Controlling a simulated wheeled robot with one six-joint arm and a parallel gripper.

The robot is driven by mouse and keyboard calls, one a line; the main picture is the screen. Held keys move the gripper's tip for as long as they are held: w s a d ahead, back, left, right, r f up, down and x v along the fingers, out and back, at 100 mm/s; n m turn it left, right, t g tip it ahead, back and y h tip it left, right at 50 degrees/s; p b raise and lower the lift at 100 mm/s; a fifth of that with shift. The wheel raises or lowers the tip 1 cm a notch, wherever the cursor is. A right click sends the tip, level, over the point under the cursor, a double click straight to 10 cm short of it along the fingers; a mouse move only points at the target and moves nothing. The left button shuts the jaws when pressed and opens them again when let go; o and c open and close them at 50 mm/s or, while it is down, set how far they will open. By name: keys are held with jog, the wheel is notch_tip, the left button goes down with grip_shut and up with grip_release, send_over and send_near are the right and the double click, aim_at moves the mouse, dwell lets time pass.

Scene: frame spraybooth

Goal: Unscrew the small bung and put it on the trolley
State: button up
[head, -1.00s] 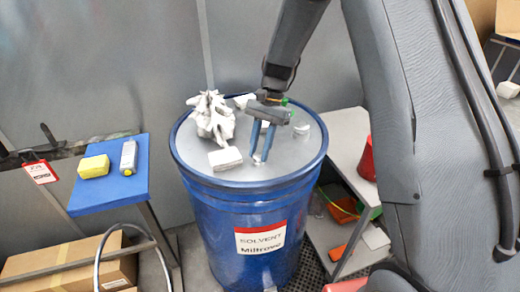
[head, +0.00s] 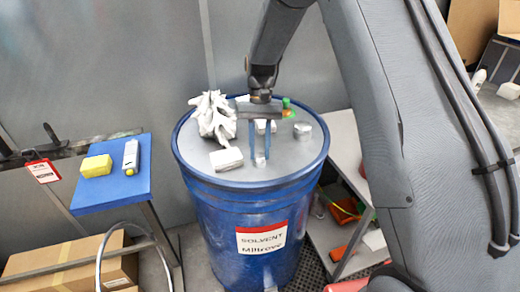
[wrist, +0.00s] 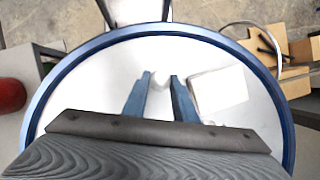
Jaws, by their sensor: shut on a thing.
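My gripper (head: 260,156) is over the blue solvent drum, its two blue fingers pointing down to the lid. It is shut on the small bung (head: 260,162), a small pale plug at the lid's near part. In the wrist view the fingers (wrist: 160,84) stand on either side of the whitish bung (wrist: 159,78). I cannot tell whether its thread is still in the drum lid (head: 290,160). A larger pale cap (head: 302,130) stands on the lid to the right. A grey trolley (head: 345,127) with a lower shelf stands right of the drum, partly hidden by my arm.
A crumpled white rag (head: 213,115), a white block (head: 226,159) and a green-topped item (head: 287,106) are on the lid. A blue stand (head: 125,183) at the left holds a yellow sponge (head: 96,166) and a white tube (head: 130,155). The trolley's visible top is bare near the drum.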

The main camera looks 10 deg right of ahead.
jog(key=shift+a+n+h, duration=0.15)
jog(key=shift+n+h, duration=0.15)
jog(key=shift+n, duration=0.6)
jog(key=n+h, duration=0.1)
jog(key=n, duration=0.1)
jog(key=shift+n+p, duration=0.3)
jog(key=shift+n, duration=0.1)
jog(key=o, duration=0.7)
